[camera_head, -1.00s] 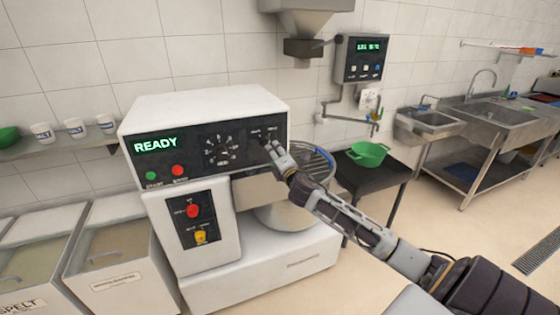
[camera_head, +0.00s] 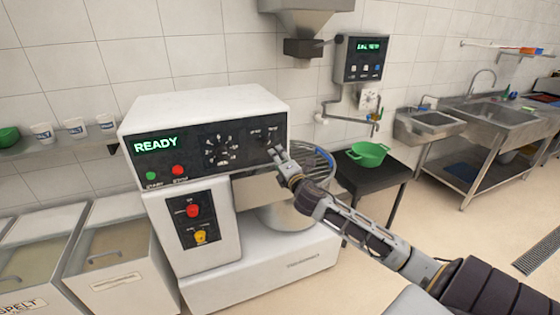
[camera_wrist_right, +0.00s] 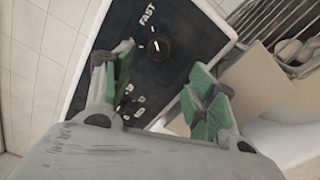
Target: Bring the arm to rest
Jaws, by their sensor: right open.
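My right gripper (camera_head: 283,163) is in front of the right end of the mixer's (camera_head: 200,105) control panel. In the right wrist view its two green-padded fingers (camera_wrist_right: 165,95) are apart with nothing between them. Beyond them is the black panel with a small round knob (camera_wrist_right: 160,46) below the word FAST. A gap shows between the fingertips and the knob. The mixer display (camera_head: 156,145) reads READY. My left gripper is not in view.
The mixer's steel bowl and wire guard (camera_head: 318,165) are close beside my right gripper. A green colander (camera_head: 368,153) stands on a dark table to the right. Flour bins (camera_head: 115,280) stand at the lower left. Open floor (camera_head: 480,235) lies to the right.

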